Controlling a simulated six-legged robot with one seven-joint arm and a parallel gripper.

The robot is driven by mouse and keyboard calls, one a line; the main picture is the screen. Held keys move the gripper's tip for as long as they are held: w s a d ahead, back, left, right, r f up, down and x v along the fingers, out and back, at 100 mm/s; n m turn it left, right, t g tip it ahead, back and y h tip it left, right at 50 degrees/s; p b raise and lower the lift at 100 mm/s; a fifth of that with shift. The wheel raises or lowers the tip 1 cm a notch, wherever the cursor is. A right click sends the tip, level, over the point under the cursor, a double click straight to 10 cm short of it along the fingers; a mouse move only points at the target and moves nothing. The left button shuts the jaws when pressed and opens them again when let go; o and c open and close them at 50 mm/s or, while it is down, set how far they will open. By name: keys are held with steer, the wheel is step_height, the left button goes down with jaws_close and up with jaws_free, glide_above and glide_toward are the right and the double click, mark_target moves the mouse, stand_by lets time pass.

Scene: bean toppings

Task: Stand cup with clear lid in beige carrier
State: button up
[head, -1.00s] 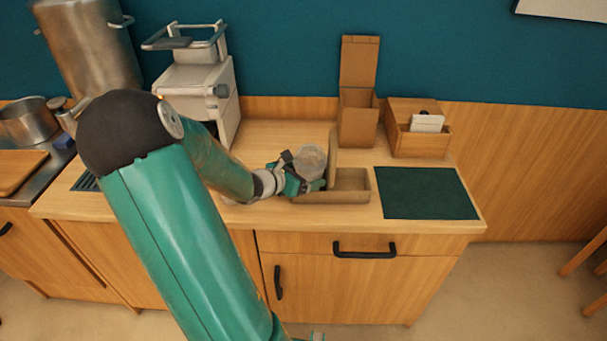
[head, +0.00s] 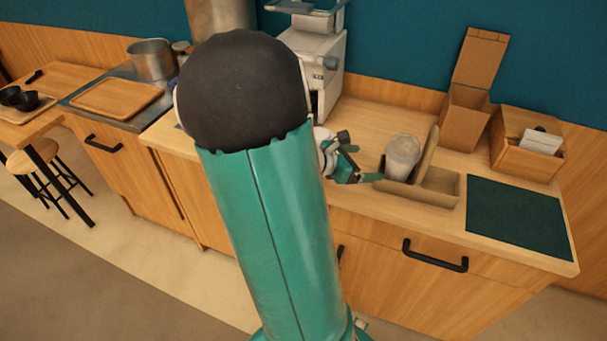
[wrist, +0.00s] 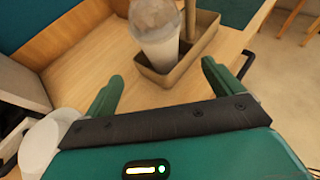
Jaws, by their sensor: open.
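The cup with the clear lid (head: 402,158) stands upright in the left compartment of the beige carrier (head: 440,196), left of the carrier's upright divider. In the wrist view the cup (wrist: 157,42) rises out of the carrier (wrist: 158,77), whitish below with a clear domed lid on top. My gripper (head: 362,166) is just left of the carrier, and in the wrist view its two green fingers (wrist: 158,88) are spread with nothing between them. The fingers are apart from the cup. The cup's base is hidden by the carrier wall.
A dark green mat (head: 518,215) lies right of the carrier. Behind stand an open cardboard box (head: 466,118) and a wooden box with cards (head: 520,160). A grey machine (head: 314,62) stands at the back left. The counter's front edge is close to the carrier.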

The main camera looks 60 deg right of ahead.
steer(key=w+a+r+m+t+y, duration=0.25)
steer(key=w+a+m, duration=0.2)
steer(key=a, duration=0.65)
steer(key=w+a+r+m+t+y, duration=0.2)
steer(key=w+a+m+t+y, duration=0.3)
steer(key=a, duration=0.6)
steer(key=a+r+m+t+y, duration=0.1)
steer(key=a+r, duration=0.3)
steer(key=a, duration=0.7)
steer(key=w+a+r+m+t+y, duration=0.1)
steer(key=a+r+t+y, duration=0.2)
steer(key=a, duration=0.7)
steer(key=shift+w+a+r+t, duration=0.35)
steer(key=shift+r+t, duration=0.1)
steer(key=shift+t, duration=0.1)
